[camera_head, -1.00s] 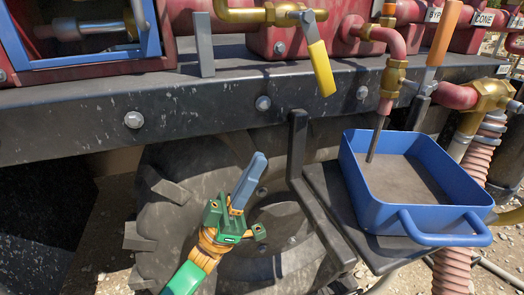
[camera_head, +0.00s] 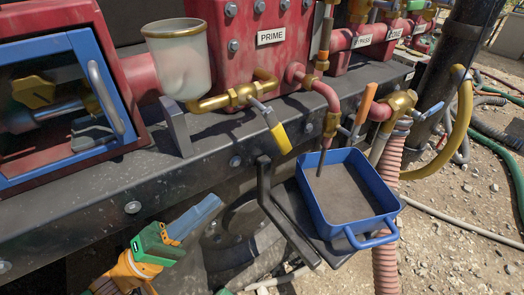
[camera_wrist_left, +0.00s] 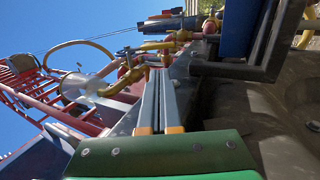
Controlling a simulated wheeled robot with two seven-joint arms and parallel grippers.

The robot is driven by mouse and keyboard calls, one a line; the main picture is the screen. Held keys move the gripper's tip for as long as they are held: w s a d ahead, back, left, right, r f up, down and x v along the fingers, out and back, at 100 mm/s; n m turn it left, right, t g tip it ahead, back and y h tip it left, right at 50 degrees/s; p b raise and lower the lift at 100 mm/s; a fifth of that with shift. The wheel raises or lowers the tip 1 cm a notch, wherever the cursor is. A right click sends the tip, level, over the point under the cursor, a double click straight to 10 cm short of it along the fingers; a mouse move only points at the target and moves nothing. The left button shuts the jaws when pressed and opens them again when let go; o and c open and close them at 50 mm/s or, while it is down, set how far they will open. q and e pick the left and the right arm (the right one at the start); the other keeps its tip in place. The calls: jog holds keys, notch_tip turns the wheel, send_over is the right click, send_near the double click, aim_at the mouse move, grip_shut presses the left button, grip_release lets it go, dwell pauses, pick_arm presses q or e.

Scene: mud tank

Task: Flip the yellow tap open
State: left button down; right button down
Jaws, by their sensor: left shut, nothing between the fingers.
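The yellow tap handle (camera_head: 279,137) hangs from a brass valve on the pipe below the PRIME sign in the head view, sloping down to the right. My left gripper (camera_head: 214,203) is below and to the left of it, in front of the dark beam, apart from the tap. Its blue-grey fingers are shut together with nothing between them. In the left wrist view the closed fingers (camera_wrist_left: 160,95) point up toward the brass pipework. My right gripper is not in view.
A blue tray (camera_head: 345,195) stands on a dark bracket right of the tap. An orange lever (camera_head: 366,103) is above its right side. A clear cup (camera_head: 180,60) stands upper left. The dark beam (camera_head: 130,190) runs below the pipes.

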aim_at(278, 145)
pick_arm(q)
jog(key=p+x, duration=0.4)
jog(key=x, duration=0.9)
jog(key=shift+w+d, duration=0.1)
jog(key=shift+d, duration=0.05)
